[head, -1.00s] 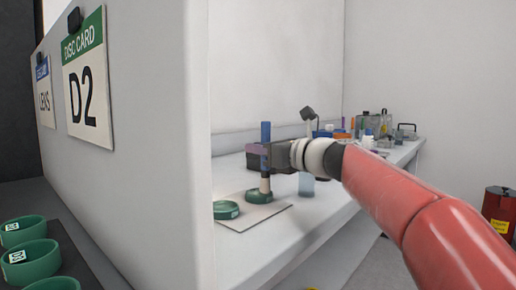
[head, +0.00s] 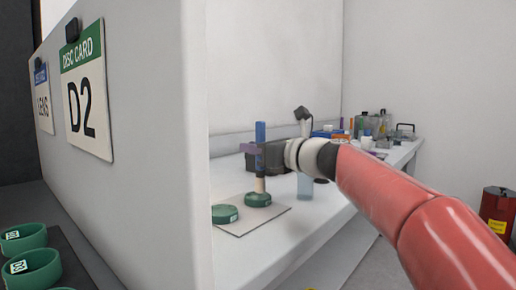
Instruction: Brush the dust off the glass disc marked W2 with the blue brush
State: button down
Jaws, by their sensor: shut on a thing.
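My gripper (head: 260,157) is shut on the blue brush (head: 261,132) and holds it upright, its blue handle standing above the fingers. The brush's pale bristles (head: 260,185) point down at a green-rimmed disc (head: 258,200) on a mat (head: 240,229). The bristles look to be at or just over the top of this disc; contact cannot be told. A second green-rimmed disc (head: 224,214) sits to its left, partly cut off by the white partition. Both carry small white labels too small to read, so I cannot tell which is W2. Dust cannot be made out.
A white partition (head: 140,150) with a D2 disc card (head: 84,90) stands at the left. Several green rings sit in front of it at lower left. Bottles and boxes (head: 370,128) crowd the bench's far end. A red can (head: 497,212) stands at far right.

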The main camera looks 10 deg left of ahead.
jog(key=shift+s+a, duration=0.35)
jog(key=shift+a, duration=0.5)
jog(key=shift+f+b, duration=0.35)
jog(key=shift+f, duration=0.15)
dwell(0.3)
jog(key=shift+w+d, duration=0.15)
jog(key=shift+d, duration=0.2)
jog(key=shift+w+d, duration=0.15)
jog(key=shift+d, duration=0.2)
jog(key=shift+w+d+p, duration=0.15)
jog(key=shift+d+p, duration=0.25)
jog(key=shift+w+d, duration=0.1)
jog(key=shift+d, duration=0.15)
